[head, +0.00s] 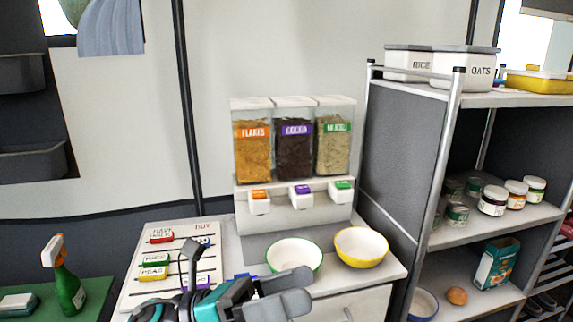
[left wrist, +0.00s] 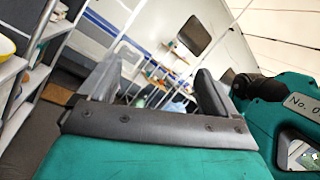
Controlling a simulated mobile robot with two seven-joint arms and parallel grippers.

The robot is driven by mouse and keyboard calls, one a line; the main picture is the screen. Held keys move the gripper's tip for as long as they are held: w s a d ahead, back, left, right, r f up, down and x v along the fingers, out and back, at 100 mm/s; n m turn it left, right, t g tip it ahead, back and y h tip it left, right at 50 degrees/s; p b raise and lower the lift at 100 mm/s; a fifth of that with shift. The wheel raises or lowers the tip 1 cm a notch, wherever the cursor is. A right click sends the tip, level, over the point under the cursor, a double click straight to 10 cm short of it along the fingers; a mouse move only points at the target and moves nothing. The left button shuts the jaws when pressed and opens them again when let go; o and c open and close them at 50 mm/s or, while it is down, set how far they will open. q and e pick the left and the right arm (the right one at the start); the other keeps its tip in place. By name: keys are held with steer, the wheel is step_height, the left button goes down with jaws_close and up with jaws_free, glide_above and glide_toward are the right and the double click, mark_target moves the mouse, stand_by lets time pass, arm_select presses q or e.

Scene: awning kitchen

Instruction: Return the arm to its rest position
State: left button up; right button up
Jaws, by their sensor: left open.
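My left gripper (head: 287,294) is low in the middle of the head view, in front of the white counter and nearer to me than the bowls. Its two grey fingers are apart, with nothing between them. In the left wrist view the open fingers (left wrist: 158,85) frame the far side of the room, and no object is held. A teal arm link of mine shows at the right of that view. My right gripper is not in either view.
A green-rimmed bowl (head: 294,256) and a yellow bowl (head: 361,247) stand on the counter before the cereal dispenser (head: 293,219). A labelled board (head: 135,285) lies left of them. A metal shelf (head: 403,140) stands right. A spray bottle (head: 69,290) stands far left.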

arm_select(q)
steer(key=w+a+f+n+t+y+p, duration=0.15)
steer(key=a+f+n+t+y, duration=0.3)
steer(key=n, duration=0.55)
steer(key=w+a+f+n+t+y, duration=0.2)
steer(key=a+f+n+t+y, duration=0.3)
steer(key=n, duration=0.6)
steer(key=w+a+f+n+t+y+p, duration=0.1)
steer(key=f+n+t+y, duration=0.15)
steer(key=n+t, duration=0.6)
steer(key=s+a+f+n+g+y, duration=0.3)
steer(key=s+f+n+g+y, duration=0.1)
steer(key=s+f+n, duration=0.2)
steer(key=s+a+f+n+g+y, duration=0.3)
steer(key=s+f+n, duration=0.3)
steer(key=f+n, duration=0.3)
step_height(320, 180, down, 2)
steer(key=shift+a+f+g+y+p, duration=0.1)
steer(key=shift+a+g+y+p, duration=0.35)
steer(key=shift+a+g, duration=0.4)
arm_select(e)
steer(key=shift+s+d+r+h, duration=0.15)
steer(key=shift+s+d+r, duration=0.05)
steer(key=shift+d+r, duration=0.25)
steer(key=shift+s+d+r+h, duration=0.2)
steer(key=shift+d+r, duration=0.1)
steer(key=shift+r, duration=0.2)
